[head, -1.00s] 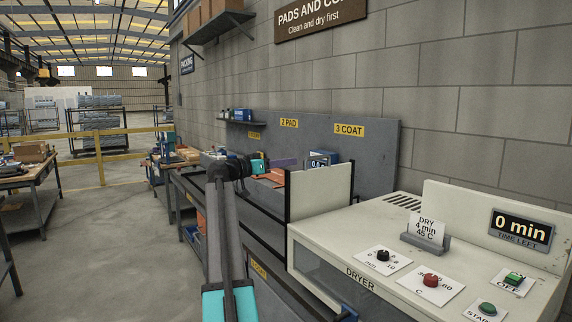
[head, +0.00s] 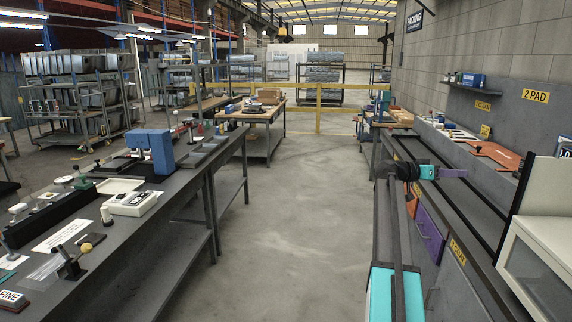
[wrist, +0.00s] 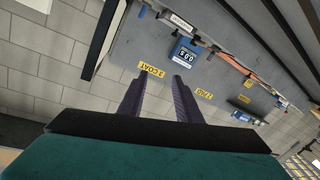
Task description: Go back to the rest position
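My gripper (head: 456,173) is at the right in the head view, at the end of my arm, beside the right-hand workbench. In the wrist view its two dark purple fingers (wrist: 160,77) stand apart with nothing between them, so it is open and empty. The wrist view is tilted and shows the wall panel with the yellow 3 COAT label (wrist: 151,69) and a blue device with a number display (wrist: 187,53) beyond the fingers.
A workbench (head: 185,190) with a blue press (head: 151,147) and several small tools runs along the left. The concrete floor (head: 290,220) between the benches is clear. A white dryer (head: 545,250) is at the lower right. A yellow rail (head: 330,97) crosses the back.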

